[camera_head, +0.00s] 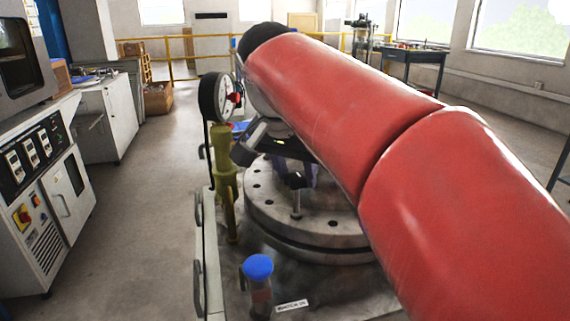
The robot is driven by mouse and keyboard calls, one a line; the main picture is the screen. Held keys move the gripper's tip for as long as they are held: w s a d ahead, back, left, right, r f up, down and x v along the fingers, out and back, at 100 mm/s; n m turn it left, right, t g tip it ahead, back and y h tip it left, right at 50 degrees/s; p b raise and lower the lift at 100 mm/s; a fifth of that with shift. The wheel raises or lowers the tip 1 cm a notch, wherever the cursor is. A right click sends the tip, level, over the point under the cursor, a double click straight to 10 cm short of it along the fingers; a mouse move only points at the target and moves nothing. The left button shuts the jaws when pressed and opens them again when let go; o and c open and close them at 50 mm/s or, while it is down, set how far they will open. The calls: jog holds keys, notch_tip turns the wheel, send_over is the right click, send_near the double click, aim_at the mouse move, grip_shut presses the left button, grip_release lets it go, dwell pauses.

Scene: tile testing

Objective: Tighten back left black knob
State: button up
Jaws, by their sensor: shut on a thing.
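My gripper (262,148) is partly seen below my red arm, over the left back part of a round grey metal plate (262,212). It is shut on what seems to be the back left black knob. The knob itself is hidden by the gripper and arm, so the grip cannot be seen clearly. My arm covers the right side of the plate and anything there.
A dial gauge (214,98) on a yellow-green post (225,185) stands close left of my gripper. A blue-capped post (258,268) stands in front of the plate. A control cabinet (45,190) is at the left, with free floor (145,215) between.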

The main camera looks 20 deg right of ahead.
jog(key=m+g+h, duration=0.1)
jog(key=m, duration=0.3)
jog(key=shift+w+a+m, duration=0.1)
jog(key=shift+w+m, duration=0.05)
jog(key=shift+m, duration=0.15)
jog(key=m+g, duration=0.1)
jog(key=m, duration=0.1)
jog(key=m+g, duration=0.1)
jog(key=m, duration=0.1)
jog(key=shift+w+m+h, duration=0.1)
jog(key=shift+m+h, duration=0.2)
jog(key=shift+m, duration=0.1)
jog(key=o, duration=1)
jog(key=shift+r, duration=0.1)
